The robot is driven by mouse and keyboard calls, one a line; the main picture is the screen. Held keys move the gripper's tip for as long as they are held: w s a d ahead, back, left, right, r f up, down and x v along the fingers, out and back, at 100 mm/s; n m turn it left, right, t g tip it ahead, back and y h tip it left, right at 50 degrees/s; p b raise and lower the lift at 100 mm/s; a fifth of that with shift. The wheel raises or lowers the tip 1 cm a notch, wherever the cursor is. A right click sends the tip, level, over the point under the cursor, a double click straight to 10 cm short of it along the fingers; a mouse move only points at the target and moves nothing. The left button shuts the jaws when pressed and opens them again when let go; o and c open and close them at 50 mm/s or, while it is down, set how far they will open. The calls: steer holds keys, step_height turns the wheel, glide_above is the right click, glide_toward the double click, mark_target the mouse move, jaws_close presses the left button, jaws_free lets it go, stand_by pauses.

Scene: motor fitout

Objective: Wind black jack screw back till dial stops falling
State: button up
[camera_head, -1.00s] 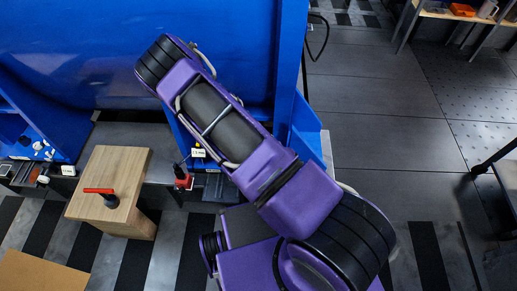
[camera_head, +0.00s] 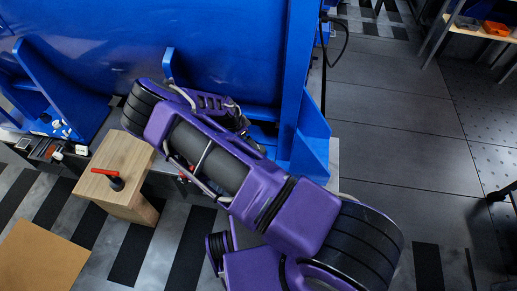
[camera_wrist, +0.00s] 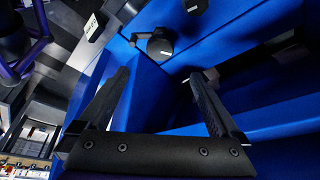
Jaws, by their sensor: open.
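The round part lies beyond the gap, apart from the fingers. In the head view my arm hides my gripper and the part. I cannot make out a dial face or a reading in either view.
The large blue frame (camera_head: 305,90) rises close around my arm, with upright ribs. A wooden block (camera_head: 122,160) with a red-handled black piece (camera_head: 112,178) stands at left. Small parts (camera_head: 50,148) lie on the left ledge.

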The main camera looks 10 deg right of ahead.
mark_target(260, 149)
steer(key=b+x, duration=0.1)
steer(key=x, duration=1)
steer(key=shift+d+f, duration=0.1)
steer(key=shift+f, duration=0.1)
steer(key=c, duration=1.4)
steer(key=shift+r+n, duration=0.1)
steer(key=shift+n, duration=0.3)
steer(key=n+t, duration=0.1)
steer(key=n, duration=0.1)
steer(key=shift+n+y+p, duration=0.3)
steer(key=shift+n+y, duration=0.1)
steer(key=n+t+y, duration=0.1)
steer(key=n, duration=0.2)
steer(key=shift+d+n, duration=0.15)
steer(key=shift+n, duration=0.25)
steer(key=n, duration=0.2)
steer(key=n+t+y, duration=0.1)
steer(key=n, duration=0.1)
steer(key=shift+y+b, duration=0.3)
steer(key=shift+b, duration=0.05)
steer(key=shift+d+n+y, duration=0.1)
steer(key=shift+n+y, duration=0.7)
steer(key=shift+n, duration=1.3)
